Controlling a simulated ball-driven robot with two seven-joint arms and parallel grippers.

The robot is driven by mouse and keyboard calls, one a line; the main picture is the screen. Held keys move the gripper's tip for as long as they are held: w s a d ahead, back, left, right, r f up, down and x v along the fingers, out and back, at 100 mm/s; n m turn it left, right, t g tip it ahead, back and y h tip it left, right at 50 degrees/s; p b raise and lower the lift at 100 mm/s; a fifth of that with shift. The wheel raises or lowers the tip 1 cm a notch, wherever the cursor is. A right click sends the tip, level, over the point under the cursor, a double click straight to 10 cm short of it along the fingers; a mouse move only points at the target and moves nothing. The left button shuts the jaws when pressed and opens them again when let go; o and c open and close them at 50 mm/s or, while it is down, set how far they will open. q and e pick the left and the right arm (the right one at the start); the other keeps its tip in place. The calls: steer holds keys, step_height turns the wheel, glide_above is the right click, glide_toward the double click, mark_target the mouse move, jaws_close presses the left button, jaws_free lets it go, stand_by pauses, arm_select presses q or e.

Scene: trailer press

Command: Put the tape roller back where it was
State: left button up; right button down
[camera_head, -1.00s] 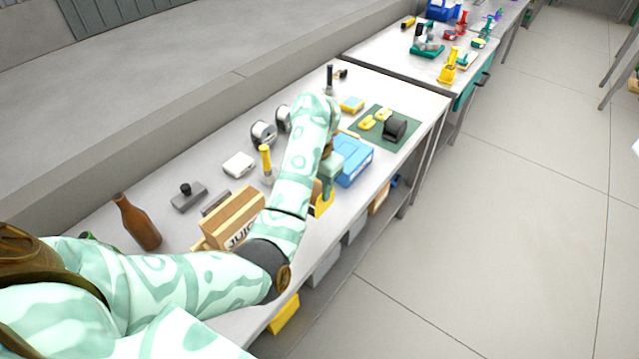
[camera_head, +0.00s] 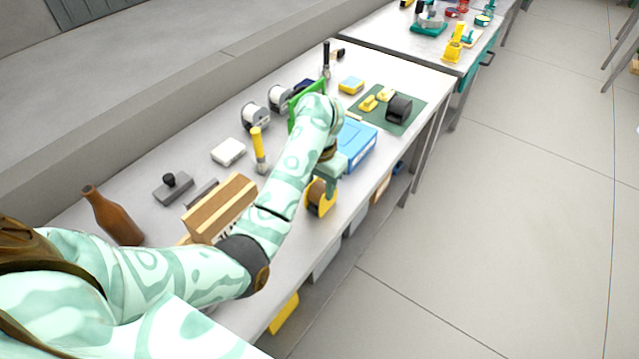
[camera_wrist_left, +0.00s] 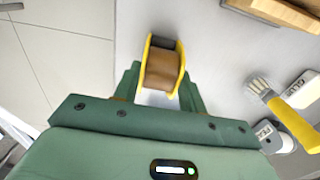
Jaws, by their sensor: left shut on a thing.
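The tape roller (camera_head: 321,197), with a yellow frame and brown tape, is at the front edge of the bench, beside the blue box. My left gripper (camera_head: 325,181) is shut on it. In the left wrist view the tape roller (camera_wrist_left: 162,68) sits between the two green fingers (camera_wrist_left: 160,88), over the grey bench top. I cannot tell whether it touches the bench. My right gripper is in neither view.
A blue box (camera_head: 358,147) stands just beyond the roller. A green mat (camera_head: 385,122) holds a black roll (camera_head: 399,107) and yellow pieces. The bench's front edge is close.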

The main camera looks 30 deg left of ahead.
arm_select(q)
steer(key=o, duration=1.1)
steer(key=shift+a+f, duration=0.1)
steer(key=shift+a, duration=0.1)
steer(key=shift+o, duration=0.2)
steer(key=shift+r, duration=0.2)
step_height(320, 180, up, 12)
steer(key=p, duration=0.7)
